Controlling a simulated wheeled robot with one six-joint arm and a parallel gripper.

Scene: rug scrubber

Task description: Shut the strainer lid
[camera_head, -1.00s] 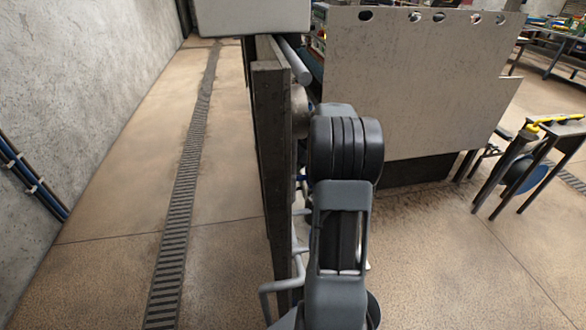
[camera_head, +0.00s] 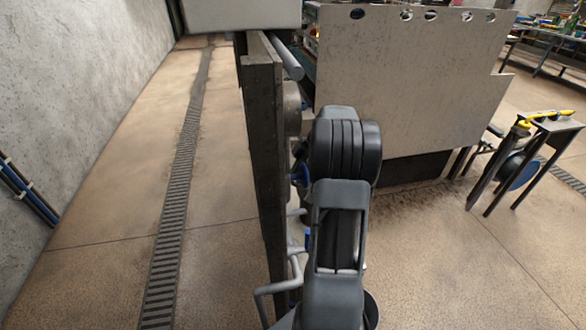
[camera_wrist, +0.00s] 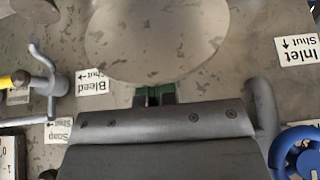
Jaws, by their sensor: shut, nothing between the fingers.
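A large round pale grey disc (camera_wrist: 155,40), which looks like the strainer lid, fills the top middle of the wrist view. Its top is cut off, and I cannot tell whether it is open or closed. My gripper (camera_wrist: 155,95) is shut and empty, its dark and green fingertips at the disc's lower edge in the picture. Touching or apart is unclear. In the head view, a round grey stub (camera_head: 292,108) sticks out from the panel (camera_head: 262,150), which is seen nearly edge-on. My arm hides my gripper there.
In the wrist view, a yellow-handled valve (camera_wrist: 12,81) is at left, and a grey pipe (camera_wrist: 264,105) and blue handwheel (camera_wrist: 303,152) at right. In the head view, a large grey board (camera_head: 410,80) stands behind my arm and a small table (camera_head: 550,125) at right. Floor left of the panel is clear.

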